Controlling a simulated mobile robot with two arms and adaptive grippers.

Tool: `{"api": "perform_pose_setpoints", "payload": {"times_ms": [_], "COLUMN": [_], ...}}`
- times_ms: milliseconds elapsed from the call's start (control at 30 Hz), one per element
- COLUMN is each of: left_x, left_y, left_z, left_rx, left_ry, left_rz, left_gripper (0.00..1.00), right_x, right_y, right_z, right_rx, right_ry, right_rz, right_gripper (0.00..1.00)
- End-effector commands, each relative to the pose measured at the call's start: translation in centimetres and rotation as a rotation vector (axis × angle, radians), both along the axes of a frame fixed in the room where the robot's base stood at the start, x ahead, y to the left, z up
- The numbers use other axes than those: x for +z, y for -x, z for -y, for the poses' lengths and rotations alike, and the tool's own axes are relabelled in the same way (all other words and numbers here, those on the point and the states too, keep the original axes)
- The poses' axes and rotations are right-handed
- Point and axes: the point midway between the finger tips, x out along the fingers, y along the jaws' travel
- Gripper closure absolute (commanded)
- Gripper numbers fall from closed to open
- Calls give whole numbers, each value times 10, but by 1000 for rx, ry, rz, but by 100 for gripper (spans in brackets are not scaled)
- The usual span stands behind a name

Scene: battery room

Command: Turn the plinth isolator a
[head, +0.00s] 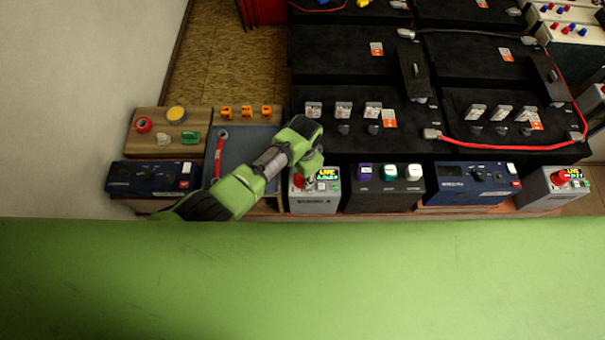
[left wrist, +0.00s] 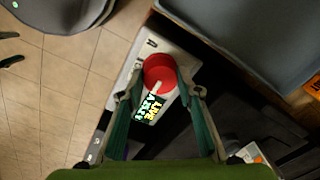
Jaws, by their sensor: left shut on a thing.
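The plinth isolator a (head: 314,202) is a small grey box at the plinth's front edge in the head view, with a red knob and a bright yellow-green label. Its red round knob (left wrist: 158,70) shows in the left wrist view, with a pale mark across its lower part. My left gripper (head: 309,178) reaches down to the box from the left and hides part of the knob in the head view. In the left wrist view its two green fingers are closed on either side of the red knob. My right gripper is not in view.
A second grey box with a red knob (head: 548,190) stands at the far right. A dark unit with several coloured switches (head: 382,201) is close beside the isolator. Black batteries (head: 335,75) with red cables lie behind. A blue-grey tray (head: 240,160) is to the left.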

Motion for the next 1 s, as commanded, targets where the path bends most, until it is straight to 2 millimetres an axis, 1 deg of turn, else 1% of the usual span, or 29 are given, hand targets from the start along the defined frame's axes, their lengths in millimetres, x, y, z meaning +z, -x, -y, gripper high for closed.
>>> {"api": "perform_pose_setpoints", "payload": {"times_ms": [267,300,333,367,767,867,1000], "left_x": [0,0,0,0,3,10,30], "left_y": [0,0,0,0,-1,-1,0], "left_z": [0,0,0,0,0,1,1], "left_rx": [4,4,4,4,2,2,2], "left_ry": [1,1,1,1,2,3,4], "left_rz": [0,0,0,0,1,2,4], "left_gripper": [90,63,55,51,51,51,51], "right_x": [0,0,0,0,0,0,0], "right_y": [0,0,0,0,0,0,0], "right_z": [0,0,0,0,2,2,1], "right_rx": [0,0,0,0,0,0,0], "right_ry": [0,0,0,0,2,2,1], "right_rz": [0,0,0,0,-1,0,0], "right_gripper": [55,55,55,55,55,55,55]}}
